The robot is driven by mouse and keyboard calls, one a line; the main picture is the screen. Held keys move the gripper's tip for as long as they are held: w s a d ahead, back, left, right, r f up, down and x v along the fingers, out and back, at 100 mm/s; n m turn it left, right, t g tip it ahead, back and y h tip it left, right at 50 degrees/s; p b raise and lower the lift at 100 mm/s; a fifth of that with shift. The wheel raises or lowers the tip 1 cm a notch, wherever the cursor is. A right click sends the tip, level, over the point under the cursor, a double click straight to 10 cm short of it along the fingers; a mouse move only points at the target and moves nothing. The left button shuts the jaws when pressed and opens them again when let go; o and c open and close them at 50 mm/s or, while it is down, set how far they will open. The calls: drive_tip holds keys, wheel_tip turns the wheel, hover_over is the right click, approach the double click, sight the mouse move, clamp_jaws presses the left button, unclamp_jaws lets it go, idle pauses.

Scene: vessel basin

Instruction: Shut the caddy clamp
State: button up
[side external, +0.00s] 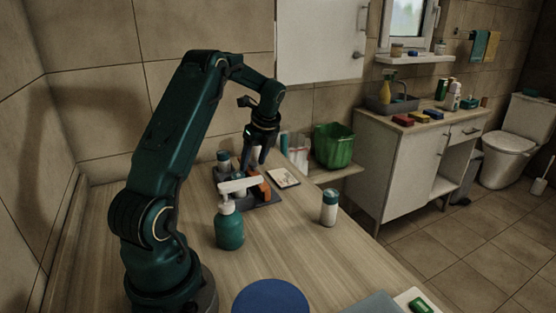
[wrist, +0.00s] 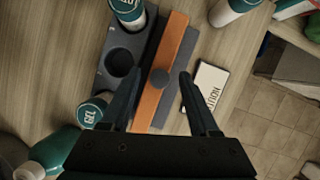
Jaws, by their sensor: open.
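The caddy (wrist: 96,80) is a dark grey tray with round sockets, one of them empty, and small teal-and-white bottles in others. In the side view the caddy (side external: 268,200) stands on the wooden counter, partly behind a pump bottle. Its clamp is a long orange bar (wrist: 176,45) with a round grey knob (wrist: 160,78), lying lengthwise beside the sockets. The orange bar also shows in the side view (side external: 265,190). I cannot tell whether the clamp is latched. My gripper (wrist: 158,75) is open and points down, its fingers either side of the bar and knob in the wrist view. It also shows in the side view (side external: 255,165).
A teal pump bottle (side external: 230,232) stands in front of the caddy. A white-and-teal bottle (side external: 329,207) stands to its right. A white card (wrist: 207,88) lies beside the caddy. A blue round object (side external: 270,299) is at the near edge. The counter between is clear.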

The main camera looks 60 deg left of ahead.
clamp_jaws()
idle(1.4)
